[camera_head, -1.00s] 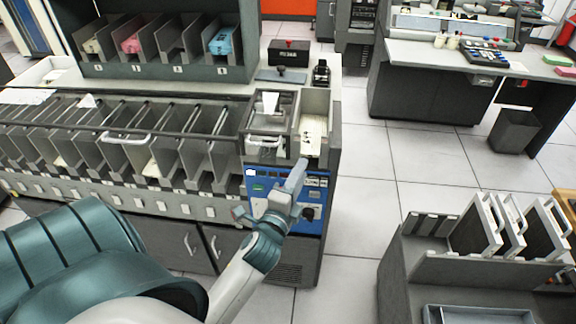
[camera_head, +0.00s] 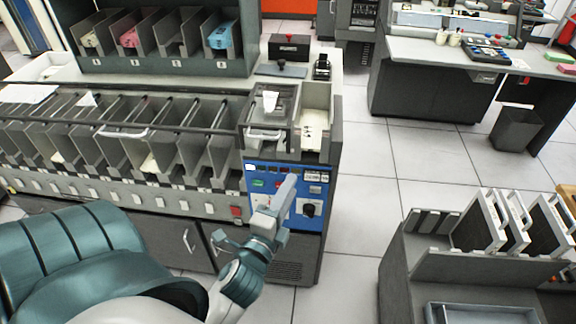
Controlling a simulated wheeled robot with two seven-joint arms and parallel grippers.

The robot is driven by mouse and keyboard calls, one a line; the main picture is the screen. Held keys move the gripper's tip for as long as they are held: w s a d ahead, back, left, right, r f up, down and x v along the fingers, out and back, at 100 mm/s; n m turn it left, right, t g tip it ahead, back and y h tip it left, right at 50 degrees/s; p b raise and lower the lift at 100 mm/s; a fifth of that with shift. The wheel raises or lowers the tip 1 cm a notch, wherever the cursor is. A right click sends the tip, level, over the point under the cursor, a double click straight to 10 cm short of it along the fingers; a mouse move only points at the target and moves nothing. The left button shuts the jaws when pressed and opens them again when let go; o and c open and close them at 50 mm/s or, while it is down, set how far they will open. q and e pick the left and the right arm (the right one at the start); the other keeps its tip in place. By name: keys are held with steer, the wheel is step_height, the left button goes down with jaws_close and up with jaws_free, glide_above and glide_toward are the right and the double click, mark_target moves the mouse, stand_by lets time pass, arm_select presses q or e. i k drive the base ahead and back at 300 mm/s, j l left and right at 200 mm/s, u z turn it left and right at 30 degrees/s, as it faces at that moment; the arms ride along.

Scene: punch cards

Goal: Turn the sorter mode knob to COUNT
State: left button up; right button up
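The sorter's blue control panel (camera_head: 257,170) is on the right end of the long grey sorter. The black mode knob (camera_head: 309,209) sits on a light plate at the panel's lower right; its pointer and labels are too small to read. My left gripper (camera_head: 288,184) is in front of the panel, left of the knob and apart from it in the picture. Its light grey fingers point up and right and overlap each other, so their gap is hidden. They cover part of the panel's middle. My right gripper is out of view.
A red button (camera_head: 236,211) sits just left of the panel. The clear-covered card feed (camera_head: 268,110) is above it. A grey rack with upright panels (camera_head: 440,262) stands at the right. Open tiled floor (camera_head: 360,200) lies between the rack and the sorter.

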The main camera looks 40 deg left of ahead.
mark_target(308, 210)
steer(key=u, duration=1.25)
